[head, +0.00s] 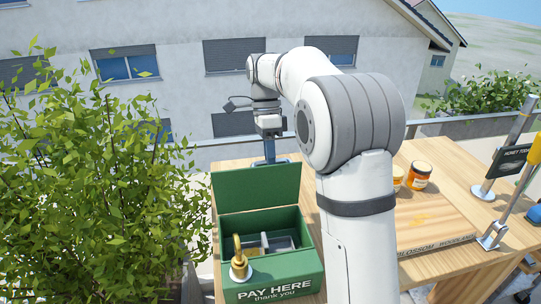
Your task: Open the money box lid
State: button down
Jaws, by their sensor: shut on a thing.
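The green money box (275,288) stands on the wooden table, with "PAY HERE thank you" on its front. Its lid (257,188) stands up, nearly upright, at the back of the box. The inside shows grey dividers and some coins or notes, too small to tell. My gripper (269,153) is at the lid's top edge, shut on the lid, with its fingertips partly hidden by it.
A leafy bush (95,190) is close on the left. Honey jars (419,176) and a wooden board (430,215) with lettering are right of my arm. A metal stand with a black sign (513,156) is at the far right. My arm hides the middle of the table.

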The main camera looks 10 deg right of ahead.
jog(key=shift+f, duration=0.3)
jog(key=c, duration=1.6)
grip_release()
jog(key=shift+a, duration=0.1)
jog(key=shift+o, duration=1)
jog(key=shift+r, duration=0.15)
jog(key=v, duration=0.8)
jog(key=shift+s, duration=0.1)
